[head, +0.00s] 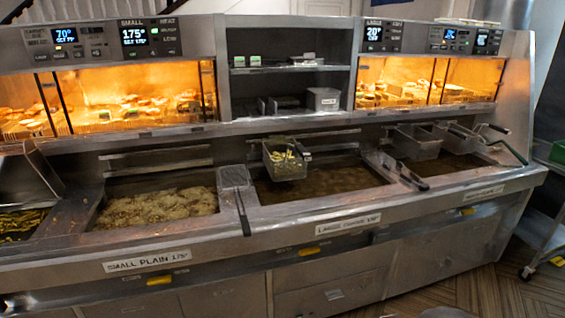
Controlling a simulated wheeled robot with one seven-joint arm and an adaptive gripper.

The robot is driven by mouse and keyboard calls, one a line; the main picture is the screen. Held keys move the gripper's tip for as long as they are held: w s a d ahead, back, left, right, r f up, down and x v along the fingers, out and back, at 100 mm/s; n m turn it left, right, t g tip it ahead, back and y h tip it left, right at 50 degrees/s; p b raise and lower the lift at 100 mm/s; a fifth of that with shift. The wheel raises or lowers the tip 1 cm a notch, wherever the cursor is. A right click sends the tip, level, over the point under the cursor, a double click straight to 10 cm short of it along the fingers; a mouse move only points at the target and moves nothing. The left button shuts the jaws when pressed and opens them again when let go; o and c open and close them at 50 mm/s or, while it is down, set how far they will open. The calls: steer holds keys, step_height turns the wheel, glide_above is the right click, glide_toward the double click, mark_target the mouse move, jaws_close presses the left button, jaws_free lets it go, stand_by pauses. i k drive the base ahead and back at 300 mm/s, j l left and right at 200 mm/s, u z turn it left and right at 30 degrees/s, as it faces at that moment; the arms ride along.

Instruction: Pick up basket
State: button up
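A wire basket (284,168) holding yellowish pieces hangs at the back of the middle fryer vat (330,184), above the dark oil. Another basket (416,147), which looks empty, hangs at the back of the right vat (450,166). A third basket (456,135) with a dark handle is beside it to the right, partly hidden. A flat mesh tool (234,177) with a long dark handle lies on the divider between the left and middle vats. I cannot tell whether it is a basket or a skimmer. My gripper is not in view.
The left vat (157,207) holds bubbling oil with food. A dark-handled tool (397,171) lies on the divider right of the middle vat. Lit warming cabinets (110,98) and shelves (290,70) stand behind. A wheeled cart (546,240) is at right. Wooden floor (480,294) shows in front.

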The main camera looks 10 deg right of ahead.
mark_target(289, 156)
steer(key=z, duration=5)
steer(key=u, duration=5)
steer(key=i+l, duration=0.35)
steer(key=i+l+u, duration=0.15)
steer(key=i+l, duration=0.2)
steer(key=l, duration=0.15)
